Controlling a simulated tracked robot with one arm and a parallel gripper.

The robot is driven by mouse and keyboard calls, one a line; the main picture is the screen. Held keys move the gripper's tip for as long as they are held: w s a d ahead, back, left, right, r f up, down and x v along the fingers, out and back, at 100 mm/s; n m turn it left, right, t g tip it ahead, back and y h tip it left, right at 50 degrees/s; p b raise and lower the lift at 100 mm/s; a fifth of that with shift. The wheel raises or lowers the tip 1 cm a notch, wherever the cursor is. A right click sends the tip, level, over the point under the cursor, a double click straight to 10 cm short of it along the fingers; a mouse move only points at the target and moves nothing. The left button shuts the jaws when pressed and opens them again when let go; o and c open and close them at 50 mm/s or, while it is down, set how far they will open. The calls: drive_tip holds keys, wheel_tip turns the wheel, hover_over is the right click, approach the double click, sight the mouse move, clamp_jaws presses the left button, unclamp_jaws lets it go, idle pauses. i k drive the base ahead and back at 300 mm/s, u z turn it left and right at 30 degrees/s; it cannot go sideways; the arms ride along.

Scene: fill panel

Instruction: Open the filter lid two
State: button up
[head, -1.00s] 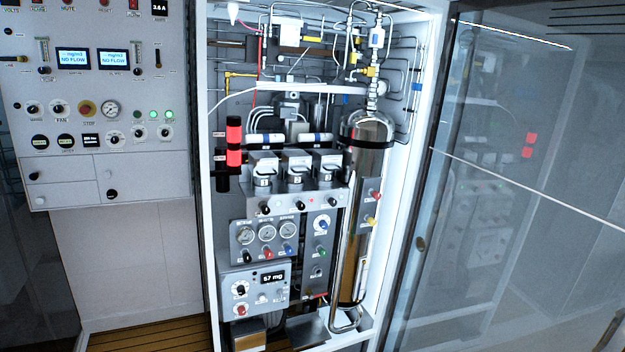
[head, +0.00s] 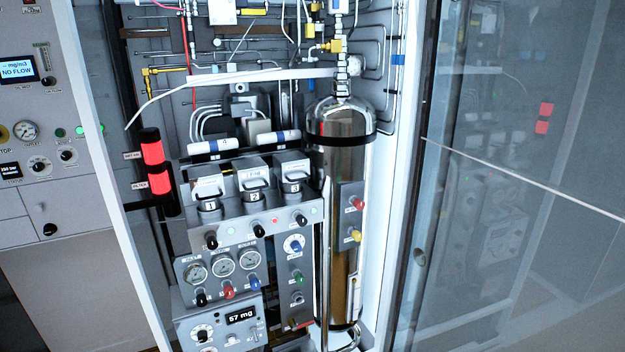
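Three filter housings with pale lids stand in a row on a grey block inside the open cabinet.
A tall shiny cylinder (head: 338,220) stands close to the right of the lids. A white tube (head: 215,80) crosses above. Gauges and knobs (head: 223,262) sit below. A glass door (head: 520,220) stands at the right.

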sight(253, 173)
drive_tip(key=u, duration=0.2)
drive_tip(key=i, duration=1.15)
drive_tip(key=u, duration=0.7)
